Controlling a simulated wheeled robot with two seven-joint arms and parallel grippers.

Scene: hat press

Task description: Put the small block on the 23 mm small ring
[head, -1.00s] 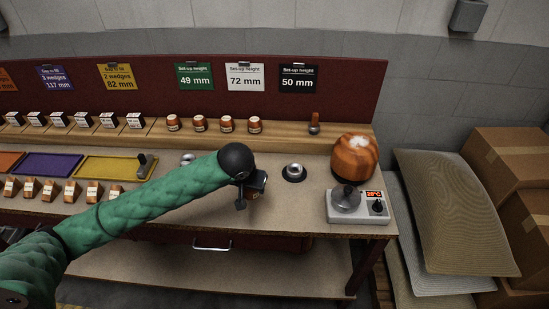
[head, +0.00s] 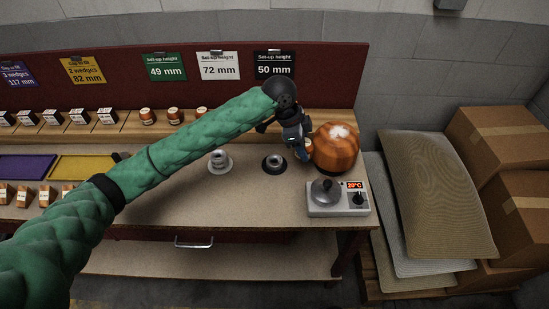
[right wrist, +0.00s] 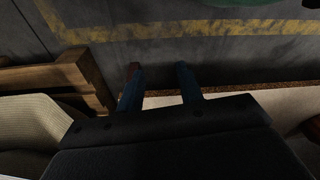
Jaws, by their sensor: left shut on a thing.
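My left gripper (head: 298,148) is beside the large orange wooden block at the bench's right. It is shut on a small orange block (head: 308,147) with a pale label, partly hidden by the fingers. Similar small blocks (head: 174,115) stand on the back shelf. A metal ring on a white base (head: 220,162) and one on a black base (head: 274,163) stand on the bench, below and left of the gripper. No 23 mm mark is readable on either. My right gripper (right wrist: 158,78) is open and empty above the floor in the right wrist view.
The large orange block (head: 338,148) stands behind a grey heater unit (head: 338,198) reading 20°C. Signs (head: 218,66) hang on the red back board. Sacks (head: 438,195) and cartons (head: 500,140) stand right of the bench.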

